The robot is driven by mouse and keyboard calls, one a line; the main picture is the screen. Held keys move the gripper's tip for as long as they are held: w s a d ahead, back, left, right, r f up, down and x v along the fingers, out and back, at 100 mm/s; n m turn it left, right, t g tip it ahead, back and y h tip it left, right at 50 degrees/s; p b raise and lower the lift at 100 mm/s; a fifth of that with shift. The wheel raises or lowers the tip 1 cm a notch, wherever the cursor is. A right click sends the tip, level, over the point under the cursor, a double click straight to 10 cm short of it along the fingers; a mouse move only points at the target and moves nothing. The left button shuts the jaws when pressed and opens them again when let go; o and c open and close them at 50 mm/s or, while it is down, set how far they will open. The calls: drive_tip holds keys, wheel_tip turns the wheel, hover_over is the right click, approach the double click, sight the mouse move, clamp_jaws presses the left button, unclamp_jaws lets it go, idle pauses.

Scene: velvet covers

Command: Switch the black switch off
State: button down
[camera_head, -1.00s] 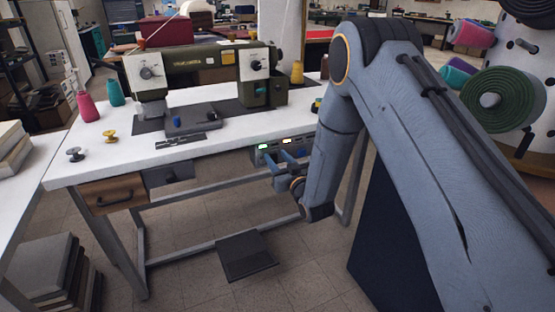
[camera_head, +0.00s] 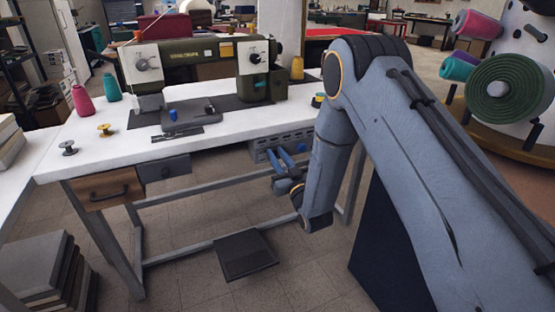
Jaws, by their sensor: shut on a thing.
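The control box (camera_head: 262,150) is a grey panel mounted under the front right edge of the white sewing table (camera_head: 225,137). No lamp on it is lit. My gripper (camera_head: 279,158) has its blue-grey fingers up against the front of this box. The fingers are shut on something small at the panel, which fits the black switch. The switch itself is too small and too covered by the fingers to make out.
The sewing machine (camera_head: 200,62) stands on the table with thread cones and bobbins at its left. A wooden drawer (camera_head: 103,188) hangs under the table's left end. A dark foot pedal (camera_head: 245,254) lies on the floor below. Fabric rolls (camera_head: 497,90) stand at the right.

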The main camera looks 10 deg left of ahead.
idle(0.3)
drive_tip(key=c, duration=1.6)
unclamp_jaws()
drive_tip(key=shift+o, duration=0.2)
drive_tip(key=shift+s, duration=0.1)
drive_tip(key=v, duration=0.7)
drive_tip(key=shift+s+d+f, duration=0.2)
drive_tip(key=shift+d+f, duration=0.05)
